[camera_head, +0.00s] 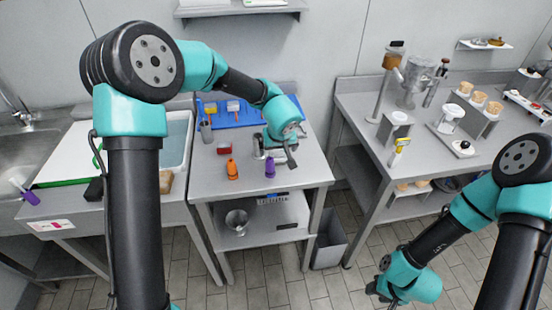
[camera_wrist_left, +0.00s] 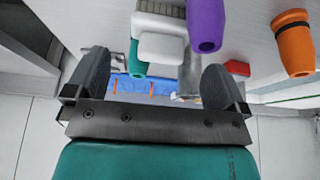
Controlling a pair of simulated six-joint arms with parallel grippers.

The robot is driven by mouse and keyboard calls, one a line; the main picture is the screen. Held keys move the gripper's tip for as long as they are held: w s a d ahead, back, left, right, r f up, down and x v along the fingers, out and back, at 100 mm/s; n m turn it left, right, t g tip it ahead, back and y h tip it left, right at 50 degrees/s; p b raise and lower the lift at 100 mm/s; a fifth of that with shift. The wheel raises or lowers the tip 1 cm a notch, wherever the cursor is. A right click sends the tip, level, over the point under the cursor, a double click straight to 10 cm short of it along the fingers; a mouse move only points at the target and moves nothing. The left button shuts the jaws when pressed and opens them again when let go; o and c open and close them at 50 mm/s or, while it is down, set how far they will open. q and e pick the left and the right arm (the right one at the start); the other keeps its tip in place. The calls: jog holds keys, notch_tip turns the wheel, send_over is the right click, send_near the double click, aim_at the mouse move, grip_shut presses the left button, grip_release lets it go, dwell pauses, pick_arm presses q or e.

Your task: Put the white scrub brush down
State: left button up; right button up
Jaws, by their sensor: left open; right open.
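The white scrub brush (camera_wrist_left: 160,38) shows in the left wrist view at the upper middle, its bristle block on the grey table surface. It lies beyond the fingertips of my left gripper (camera_wrist_left: 155,75), in line with the gap between them. The fingers are apart and I see nothing clamped between them. In the head view my left gripper (camera_head: 287,153) is low over the middle table; the brush is hard to make out beside it. My right gripper (camera_head: 382,290) is at the lower right, away from the tables, open and seemingly empty.
A purple bottle (camera_head: 270,171) and an orange bottle (camera_head: 232,170) stand near the front of the middle table (camera_head: 310,173). A red block (camera_head: 224,148) is behind them, and a blue board (camera_head: 237,113) lies at the back. The front right of this table is clear.

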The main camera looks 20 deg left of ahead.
aim_at(276, 151)
pick_arm(q)
jog(key=shift+x, duration=2.6)
jog(key=shift+a+r, duration=0.1)
jog(key=shift+c, duration=0.3)
jog(key=c, duration=0.9)
jog(key=shift+r, duration=0.1)
notch_tip(276, 151, up, 10)
jog(key=shift+f, duration=0.1)
